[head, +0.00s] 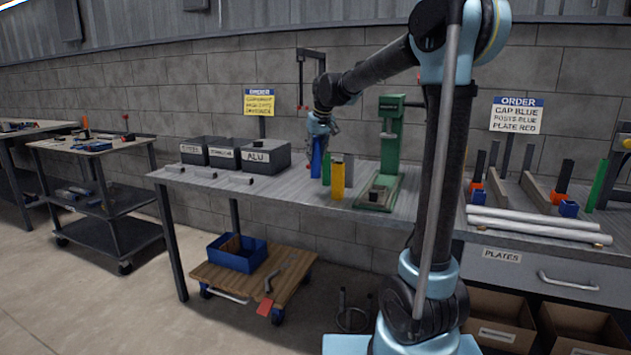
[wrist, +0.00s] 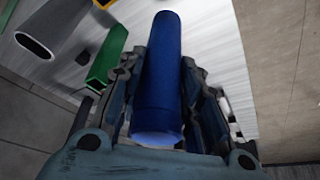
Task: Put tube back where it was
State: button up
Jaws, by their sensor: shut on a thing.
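A blue tube (head: 316,158) stands upright at the bench, under my gripper (head: 320,135), in the head view. In the wrist view the blue tube (wrist: 163,80) lies between both fingers of my gripper (wrist: 165,95), and they are closed on its sides. Whether the tube's lower end touches the bench top (head: 290,186) cannot be told. A green post (head: 326,168), a yellow post (head: 338,180) and a grey post (head: 349,170) stand close to its right. The green post (wrist: 108,57) and a grey hollow tube (wrist: 52,28) also show in the wrist view.
Dark bins (head: 265,157) stand left of the tube, with short grey bars (head: 200,172) in front. A green press (head: 390,140) stands to the right.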

notch_tip(320, 180, down, 7)
dwell(0.5)
jog(key=o, duration=1.1)
jog(key=shift+f, duration=0.1)
jog(key=v, duration=1.2)
jog(key=shift+d, duration=0.15)
